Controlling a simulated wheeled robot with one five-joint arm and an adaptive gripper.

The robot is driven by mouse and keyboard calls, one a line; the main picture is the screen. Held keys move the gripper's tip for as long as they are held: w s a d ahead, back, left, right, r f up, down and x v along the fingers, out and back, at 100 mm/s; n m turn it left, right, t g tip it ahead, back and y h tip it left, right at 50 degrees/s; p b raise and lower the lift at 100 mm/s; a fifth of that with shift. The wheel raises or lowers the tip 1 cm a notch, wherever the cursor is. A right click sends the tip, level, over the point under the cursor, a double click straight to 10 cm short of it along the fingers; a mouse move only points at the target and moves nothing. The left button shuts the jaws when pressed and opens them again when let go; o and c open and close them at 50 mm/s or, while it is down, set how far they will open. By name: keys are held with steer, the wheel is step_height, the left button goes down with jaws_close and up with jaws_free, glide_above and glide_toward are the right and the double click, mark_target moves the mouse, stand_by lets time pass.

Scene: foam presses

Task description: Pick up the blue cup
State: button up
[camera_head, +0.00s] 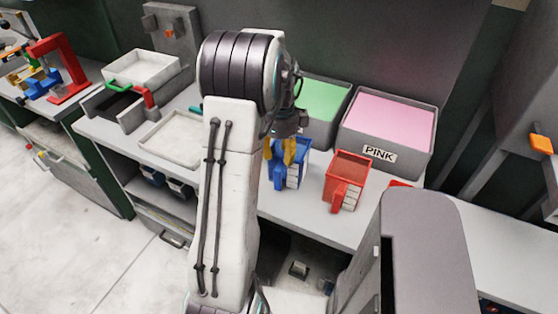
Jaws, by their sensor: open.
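The blue cup (294,174) stands upright on the grey counter, just right of my arm. It has a pale marked panel on its side, and part of it is hidden behind my arm and gripper. My gripper (281,152) has yellow fingers and is open, at the cup's upper left side in the picture. The fingers overlap the cup in this view. I cannot tell whether they touch it or go around it.
A red cup (347,178) stands to the right of the blue cup. Behind are a bin with green contents (322,100) and a bin labelled PINK (388,124). A shallow white tray (172,139) lies left of my arm. A red press (62,69) stands far left.

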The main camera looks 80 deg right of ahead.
mark_target(286, 166)
steer(key=shift+s+f+p, duration=0.2)
steer(key=shift+f+p, duration=0.1)
steer(key=shift+f, duration=1.2)
steer(key=shift+s+f+p, duration=0.15)
steer(key=shift+f+p, duration=0.1)
steer(key=shift+f, duration=1.2)
steer(key=shift+c, duration=0.3)
jaws_close()
